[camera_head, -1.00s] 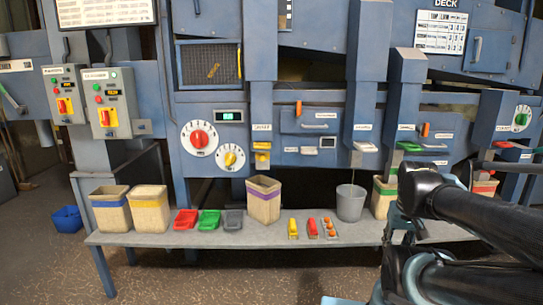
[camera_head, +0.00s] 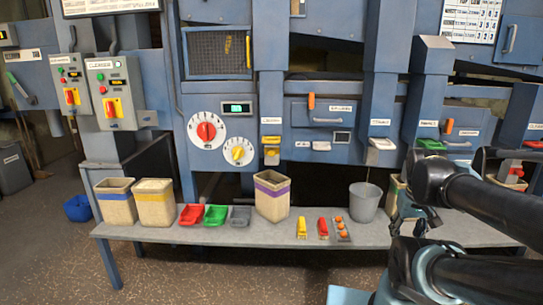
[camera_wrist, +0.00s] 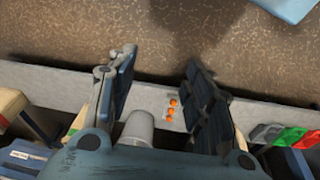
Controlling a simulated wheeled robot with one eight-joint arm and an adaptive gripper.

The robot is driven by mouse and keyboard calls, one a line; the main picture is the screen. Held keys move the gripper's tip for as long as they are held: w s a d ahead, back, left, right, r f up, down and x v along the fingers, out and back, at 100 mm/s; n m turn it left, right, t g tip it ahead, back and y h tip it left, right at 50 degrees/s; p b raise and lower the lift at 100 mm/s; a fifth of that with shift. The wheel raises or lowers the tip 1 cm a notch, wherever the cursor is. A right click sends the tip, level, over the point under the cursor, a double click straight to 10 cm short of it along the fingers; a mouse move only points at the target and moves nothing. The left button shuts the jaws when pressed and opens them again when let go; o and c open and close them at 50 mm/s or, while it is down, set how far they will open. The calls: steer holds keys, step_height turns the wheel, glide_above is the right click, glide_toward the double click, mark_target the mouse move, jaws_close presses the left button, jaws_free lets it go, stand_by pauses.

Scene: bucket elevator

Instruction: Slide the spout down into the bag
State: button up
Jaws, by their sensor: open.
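Several spouts hang from the blue machine: a yellow one (camera_head: 271,151), a white one (camera_head: 382,146), a green one (camera_head: 430,145) and a red one (camera_head: 512,173). Open bags stand on the bench: blue-banded (camera_head: 116,205), yellow-banded (camera_head: 154,205) and purple-banded (camera_head: 271,197). The purple-banded bag is below the yellow spout, apart from it. A further bag (camera_head: 393,190) below the green spout is mostly hidden by my arm. My gripper (camera_wrist: 161,58) is open and empty above the bench front; in the head view it is at the right, partly hidden by my arm.
The grey bench (camera_head: 255,235) also holds a grey bucket (camera_head: 365,201), red (camera_head: 192,214), green (camera_head: 215,214) and grey trays, and small yellow and red items. A blue bin (camera_head: 78,207) is on the floor at left. The floor before the bench is clear.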

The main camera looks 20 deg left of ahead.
steer(key=w+a+r+n+t+h, duration=0.2)
steer(key=w+a+r+n+t, duration=0.15)
steer(key=w+n, duration=0.55)
steer(key=w+a+r+n+t+h, duration=0.15)
steer(key=w+a+n, duration=0.3)
steer(key=w, duration=0.85)
steer(key=n+t+y, duration=0.8)
steer(key=n+t, duration=0.2)
steer(key=n, duration=1.4)
glide_toward(271, 154)
steer(key=x, duration=1.1)
steer(key=shift+d+r, duration=0.1)
